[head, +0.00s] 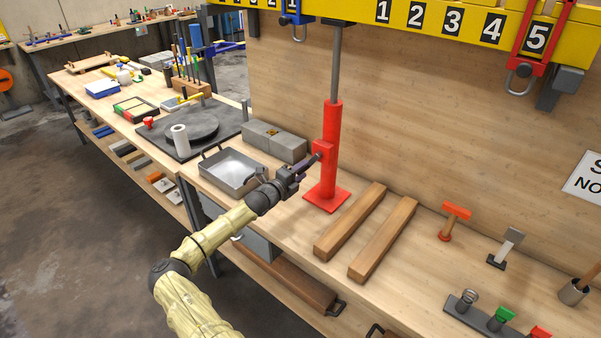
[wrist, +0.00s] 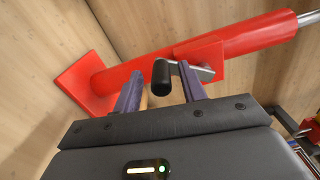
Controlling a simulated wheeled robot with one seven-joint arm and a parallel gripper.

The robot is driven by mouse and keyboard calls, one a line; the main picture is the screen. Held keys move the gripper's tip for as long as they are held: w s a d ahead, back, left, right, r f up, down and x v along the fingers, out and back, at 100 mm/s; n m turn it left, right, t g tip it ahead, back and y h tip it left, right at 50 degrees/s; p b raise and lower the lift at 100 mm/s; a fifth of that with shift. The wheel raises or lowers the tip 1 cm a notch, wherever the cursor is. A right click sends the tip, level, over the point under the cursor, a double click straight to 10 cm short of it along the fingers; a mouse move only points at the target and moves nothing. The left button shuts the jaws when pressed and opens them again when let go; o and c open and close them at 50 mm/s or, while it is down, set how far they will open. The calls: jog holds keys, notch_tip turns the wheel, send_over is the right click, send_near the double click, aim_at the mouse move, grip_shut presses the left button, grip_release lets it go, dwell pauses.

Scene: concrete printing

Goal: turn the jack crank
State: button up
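The red jack (head: 332,155) stands upright on a square red base plate on the workbench, its grey rod reaching up to the yellow beam. In the wrist view the red jack (wrist: 215,55) lies slantwise across the picture. Its crank has a metal arm (wrist: 200,73) and a black handle (wrist: 161,78). My gripper (head: 309,163) is at the jack's left side. In the wrist view my gripper (wrist: 162,86) is open, its two purple fingers spread on either side of the black handle. I see gaps between handle and fingers. In the head view the crank is mostly hidden.
Two wooden bars (head: 350,222) lie right of the jack. A metal tray (head: 233,170) and grey blocks (head: 273,140) sit to its left. The yellow numbered beam (head: 440,22) hangs above, with a red clamp (head: 540,40). The wooden back wall (head: 420,120) stands close behind.

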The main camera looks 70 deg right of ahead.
jog(key=shift+w, duration=0.1)
jog(key=shift+w+a, duration=0.2)
jog(key=shift+a, duration=0.35)
jog(key=b+v, duration=0.3)
jog(key=v, duration=1.3)
jog(key=shift+a+b, duration=0.15)
jog(key=shift+b, duration=0.15)
